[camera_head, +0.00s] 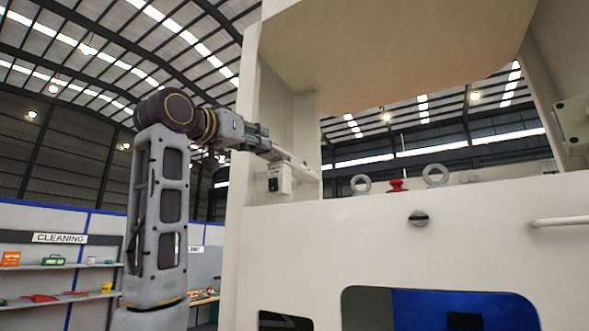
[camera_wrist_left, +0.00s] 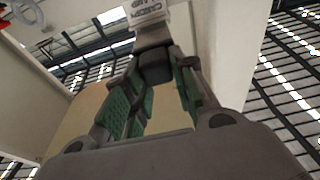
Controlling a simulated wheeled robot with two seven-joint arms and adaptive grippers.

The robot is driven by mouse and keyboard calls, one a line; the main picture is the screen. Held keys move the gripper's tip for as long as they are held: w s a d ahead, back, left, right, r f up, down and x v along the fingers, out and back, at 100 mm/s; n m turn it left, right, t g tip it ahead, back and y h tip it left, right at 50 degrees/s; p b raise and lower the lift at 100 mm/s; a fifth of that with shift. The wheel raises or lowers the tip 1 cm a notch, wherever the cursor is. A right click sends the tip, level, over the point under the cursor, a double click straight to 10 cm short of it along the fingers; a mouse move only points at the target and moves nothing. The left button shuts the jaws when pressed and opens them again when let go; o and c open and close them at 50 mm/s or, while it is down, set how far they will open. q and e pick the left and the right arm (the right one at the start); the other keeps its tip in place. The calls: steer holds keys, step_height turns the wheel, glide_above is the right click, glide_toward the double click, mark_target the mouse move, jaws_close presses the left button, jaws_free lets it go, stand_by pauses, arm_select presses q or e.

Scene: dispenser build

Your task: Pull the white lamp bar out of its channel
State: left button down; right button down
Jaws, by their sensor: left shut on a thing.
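My left gripper (camera_head: 272,150) reaches in from the left to the inner side of the white machine's left post. The bar slants down to the right from the fingertips. The channel cannot be made out clearly. My right gripper is not in view.
A small white box (camera_head: 280,178) with a dark front is on the post below the bar. The white machine panel (camera_head: 380,240) fills the lower right. A red knob (camera_head: 397,186) and grey rings (camera_head: 435,174) stand on its top. Cleaning shelves (camera_head: 60,265) are far left.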

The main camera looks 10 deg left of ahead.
arm_select(q)
steer(key=r+b+v, duration=0.3)
steer(key=b+v, duration=0.1)
steer(key=v, duration=1.1)
steer(key=shift+s+a, duration=0.15)
steer(key=shift+s, duration=0.3)
stand_by(1.9)
stand_by(0.7)
